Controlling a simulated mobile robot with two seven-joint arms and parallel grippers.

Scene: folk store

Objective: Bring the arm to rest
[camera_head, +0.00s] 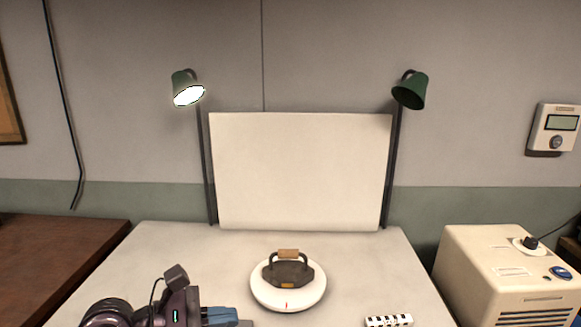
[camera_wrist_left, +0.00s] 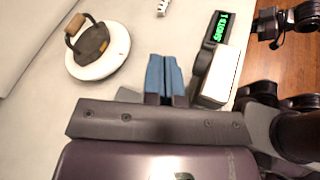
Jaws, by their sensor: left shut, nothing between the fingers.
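My left arm comes in at the lower left of the head view, low over the front of the pale table (camera_head: 170,245). Its gripper (camera_head: 222,317) points right, and its blue fingers are shut with nothing between them. In the left wrist view the two blue fingers (camera_wrist_left: 165,78) lie side by side, touching, over the table top. The gripper is apart from the dark iron with a wooden handle (camera_head: 288,272), which sits on a white round stand (camera_head: 288,299) to its right and farther back. My right gripper does not show in the head view.
A white panel (camera_head: 300,170) stands at the table's back between two green lamps (camera_head: 187,88) (camera_head: 410,90). A striped block (camera_head: 388,321) lies at the front right. A device with a green display (camera_wrist_left: 214,30) is near the fingers. A cream machine (camera_head: 505,275) stands right of the table.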

